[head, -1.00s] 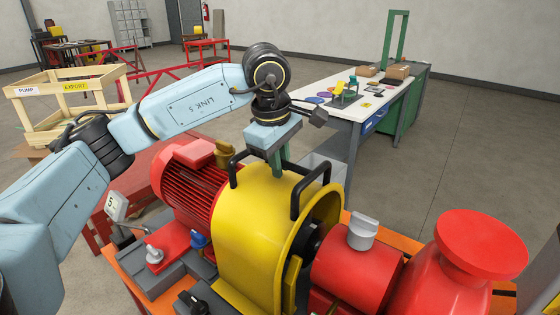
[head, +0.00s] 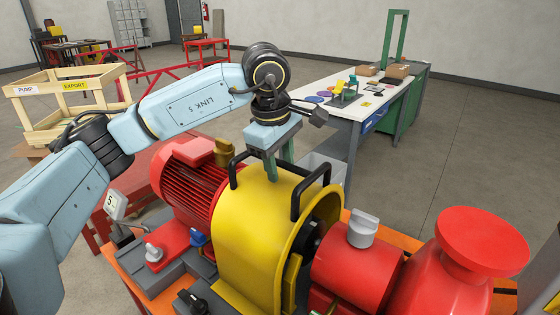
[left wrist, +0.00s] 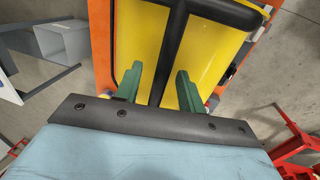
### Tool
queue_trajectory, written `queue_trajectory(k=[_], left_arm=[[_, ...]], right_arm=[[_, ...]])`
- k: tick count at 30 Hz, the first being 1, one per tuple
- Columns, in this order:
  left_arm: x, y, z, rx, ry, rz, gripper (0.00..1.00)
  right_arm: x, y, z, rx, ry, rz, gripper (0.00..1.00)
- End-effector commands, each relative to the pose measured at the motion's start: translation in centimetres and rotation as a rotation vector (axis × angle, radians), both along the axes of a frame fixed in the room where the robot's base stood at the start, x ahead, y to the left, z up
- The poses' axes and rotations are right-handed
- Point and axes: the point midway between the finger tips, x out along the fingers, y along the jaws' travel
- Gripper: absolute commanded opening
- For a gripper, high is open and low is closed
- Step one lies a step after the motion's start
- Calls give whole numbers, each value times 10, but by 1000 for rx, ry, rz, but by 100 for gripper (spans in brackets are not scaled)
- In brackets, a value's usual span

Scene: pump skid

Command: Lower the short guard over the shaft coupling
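The short guard is a yellow arched cover (head: 255,220) with two black handles, standing between the red motor and the red pump parts. The shaft coupling is mostly hidden under it; dark round parts (head: 308,240) show at its open right end. My left gripper (head: 280,172) points down at the guard's left handle (head: 236,172). In the left wrist view its two green fingers (left wrist: 159,85) stand apart, with the black handle (left wrist: 172,45) between them and what looks like a gap beside it. The yellow guard also shows there (left wrist: 213,50). My right gripper is not in view.
The red finned motor (head: 185,190) is left of the guard, and the red pump body (head: 355,275) is close on the right. A tagged device (head: 116,206) stands at front left. A workbench (head: 345,105) with small items is behind. Open floor lies at right.

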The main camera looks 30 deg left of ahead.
Motion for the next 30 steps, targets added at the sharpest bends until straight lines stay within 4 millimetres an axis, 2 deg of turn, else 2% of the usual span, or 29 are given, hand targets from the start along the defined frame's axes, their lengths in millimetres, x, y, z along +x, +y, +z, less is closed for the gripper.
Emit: queue_trajectory(k=[4, 8, 21, 24, 30], left_arm=[[-1, 0, 1, 1, 5, 0, 39], [-3, 0, 17, 0, 1, 0, 39], [-22, 2, 112, 0, -2, 1, 39], [-24, 2, 123, 1, -2, 1, 39], [-26, 2, 131, 0, 0, 1, 39]], right_arm=[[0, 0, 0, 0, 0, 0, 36], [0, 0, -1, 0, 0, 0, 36], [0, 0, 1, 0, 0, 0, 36], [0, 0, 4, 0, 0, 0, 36], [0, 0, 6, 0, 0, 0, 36]])
